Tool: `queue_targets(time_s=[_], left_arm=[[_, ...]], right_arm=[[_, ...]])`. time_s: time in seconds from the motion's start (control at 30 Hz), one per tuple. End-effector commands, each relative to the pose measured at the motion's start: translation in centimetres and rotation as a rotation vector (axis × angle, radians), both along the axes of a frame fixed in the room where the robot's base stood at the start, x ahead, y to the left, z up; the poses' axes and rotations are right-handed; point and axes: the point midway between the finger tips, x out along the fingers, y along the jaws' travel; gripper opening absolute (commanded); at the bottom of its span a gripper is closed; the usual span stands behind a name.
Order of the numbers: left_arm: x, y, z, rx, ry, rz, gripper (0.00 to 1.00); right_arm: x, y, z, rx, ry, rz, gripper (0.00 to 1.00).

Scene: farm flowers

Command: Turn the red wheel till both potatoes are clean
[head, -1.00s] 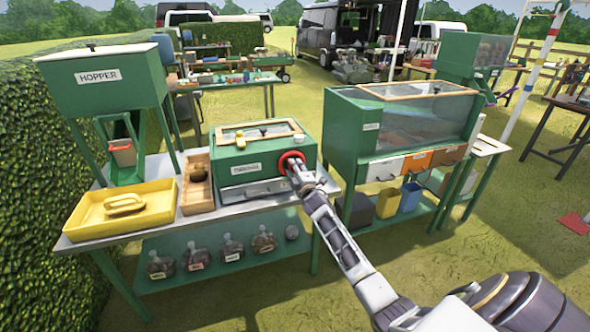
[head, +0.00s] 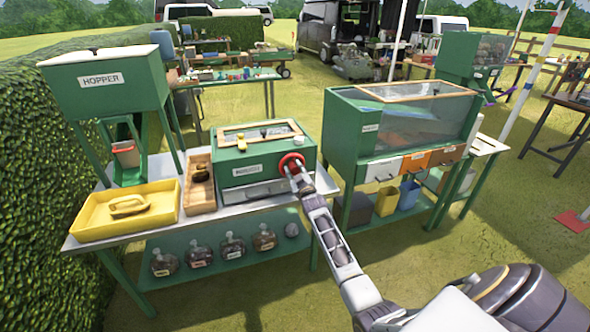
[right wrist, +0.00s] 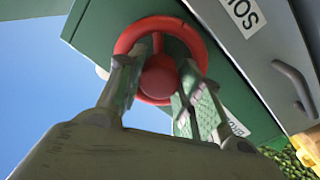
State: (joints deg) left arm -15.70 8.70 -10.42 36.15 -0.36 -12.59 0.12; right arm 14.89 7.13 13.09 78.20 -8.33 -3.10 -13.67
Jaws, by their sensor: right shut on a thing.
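The red wheel (head: 292,163) sits on the right part of the front of a green box (head: 240,154) on the metal table. My right gripper (head: 295,172) is at the wheel, with its arm reaching in from the lower right. In the right wrist view the red wheel (right wrist: 160,82) fills the space between the two fingers, and my right gripper (right wrist: 165,95) is shut on it around the hub and spoke. The box has a glazed lid, but no potatoes can be made out inside. My left gripper is not in view.
A yellow tray (head: 127,209) with a yellow handled thing and a wooden box (head: 200,184) stand left of the green box. A green hopper (head: 108,85) rises behind them. A larger green glazed machine (head: 400,130) stands to the right. Several jars sit on the lower shelf.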

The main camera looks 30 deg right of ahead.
Motion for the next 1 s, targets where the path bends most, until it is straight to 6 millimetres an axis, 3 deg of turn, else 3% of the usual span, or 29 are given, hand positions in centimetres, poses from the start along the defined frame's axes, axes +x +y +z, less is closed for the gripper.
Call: queue_targets(time_s=[0.33, 0.87, 0.9, 1.0], left_arm=[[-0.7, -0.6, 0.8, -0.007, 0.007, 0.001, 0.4], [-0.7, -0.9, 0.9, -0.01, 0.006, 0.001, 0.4], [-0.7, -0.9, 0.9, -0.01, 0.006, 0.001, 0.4], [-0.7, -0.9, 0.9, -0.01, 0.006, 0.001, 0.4]], right_arm=[[-0.1, 0.0, -0.3, 0.177, -0.035, -0.001, 0.12], [-0.1, 0.0, -0.5, 0.205, -0.041, -0.001, 0.12], [-0.1, 0.0, -0.5, 0.204, -0.041, -0.001, 0.41], [-0.1, 0.0, -0.4, 0.204, -0.042, -0.001, 0.54]])
